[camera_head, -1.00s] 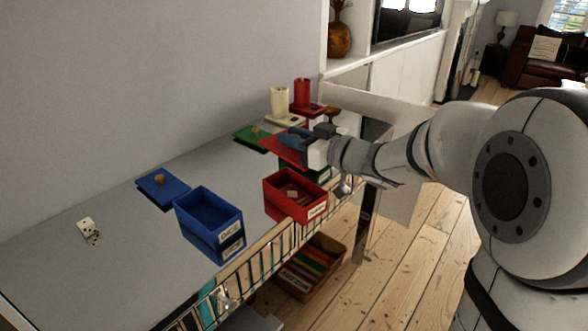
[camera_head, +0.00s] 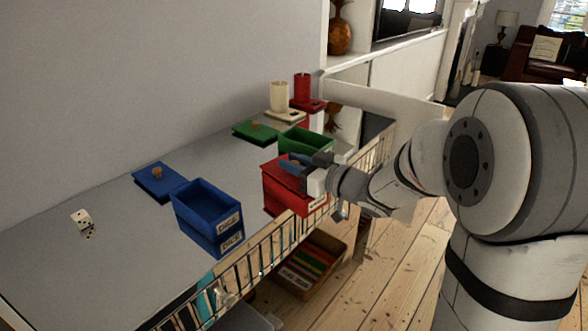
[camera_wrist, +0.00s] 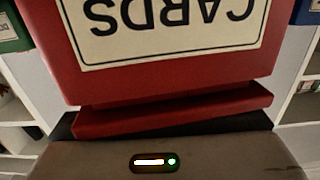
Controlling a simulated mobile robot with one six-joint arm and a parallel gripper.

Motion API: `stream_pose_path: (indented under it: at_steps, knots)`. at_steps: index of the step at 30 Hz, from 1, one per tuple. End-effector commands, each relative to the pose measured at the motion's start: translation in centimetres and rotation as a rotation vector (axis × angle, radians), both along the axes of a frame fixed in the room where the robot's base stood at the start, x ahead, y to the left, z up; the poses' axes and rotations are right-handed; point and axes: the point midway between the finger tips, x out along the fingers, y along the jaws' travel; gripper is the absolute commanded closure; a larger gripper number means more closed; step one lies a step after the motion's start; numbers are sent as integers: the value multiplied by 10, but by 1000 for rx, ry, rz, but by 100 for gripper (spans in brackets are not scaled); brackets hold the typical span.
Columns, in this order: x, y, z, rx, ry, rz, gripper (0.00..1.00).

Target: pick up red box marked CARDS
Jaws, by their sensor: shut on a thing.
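The red box (camera_head: 280,197) stands at the front edge of the grey shelf top. Its white CARDS label shows upside down on the red box (camera_wrist: 160,78) in the wrist view. A red lid (camera_head: 284,177) lies over the box opening and hides the inside. In the wrist view the lid (camera_wrist: 170,121) sits along the box's top edge, slightly askew. I cannot tell whether it is fully seated. My gripper (camera_head: 293,163) is above the box and shut on the lid; its fingertips are not clear in the wrist view.
An open blue box (camera_head: 208,205) stands left of the red box, with a blue lid (camera_head: 152,187) behind it. A green box (camera_head: 306,141) is behind, near a green lid (camera_head: 242,133). Candles (camera_head: 279,98) stand at the back. A wire rail (camera_head: 262,256) runs along the front.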

Motion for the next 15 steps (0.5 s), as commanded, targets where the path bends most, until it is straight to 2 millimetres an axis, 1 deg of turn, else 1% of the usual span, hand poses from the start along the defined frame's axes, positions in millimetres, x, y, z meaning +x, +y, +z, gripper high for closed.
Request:
stream_pose_path:
  at_steps: [1, 8, 13, 14, 15]
  knots:
    - [0, 0, -5, 1, 1, 0, 100]
    - [0, 0, -4, 0, -2, 0, 100]
    - [0, 0, -10, -1, -1, 0, 100]
    - [0, 0, -9, -1, -2, 0, 76]
    - [0, 0, -9, -1, -2, 0, 73]
